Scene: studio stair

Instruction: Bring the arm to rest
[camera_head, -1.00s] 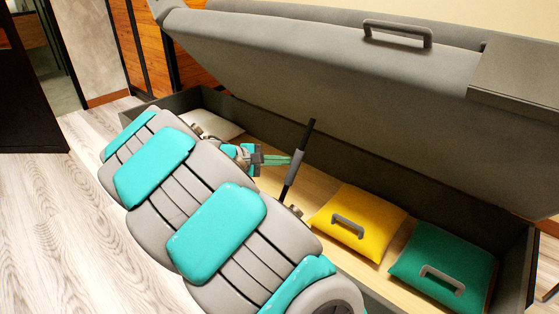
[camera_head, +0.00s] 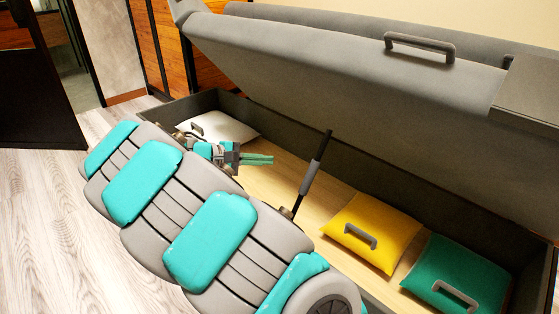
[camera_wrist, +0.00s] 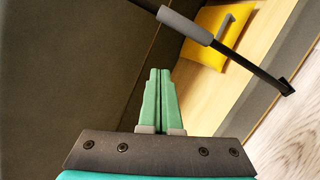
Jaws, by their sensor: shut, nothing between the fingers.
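My gripper (camera_head: 257,160) is over the open storage box of the grey sofa bench, with its green fingers shut and nothing between them. In the wrist view the gripper (camera_wrist: 160,72) also shows its two fingers side by side. My grey and teal arm (camera_head: 210,240) stretches across the front edge of the box. The lifted grey seat lid (camera_head: 380,110) stands tilted open above and behind the gripper. A dark strut (camera_head: 315,172) rises from the box to the right of the fingertips, apart from them.
In the box lie a yellow cushion (camera_head: 371,229), a green cushion (camera_head: 456,275) and a white cushion (camera_head: 222,128), each with a grey handle. The yellow cushion also shows in the wrist view (camera_wrist: 207,48). The wooden floor (camera_head: 45,220) at left is clear.

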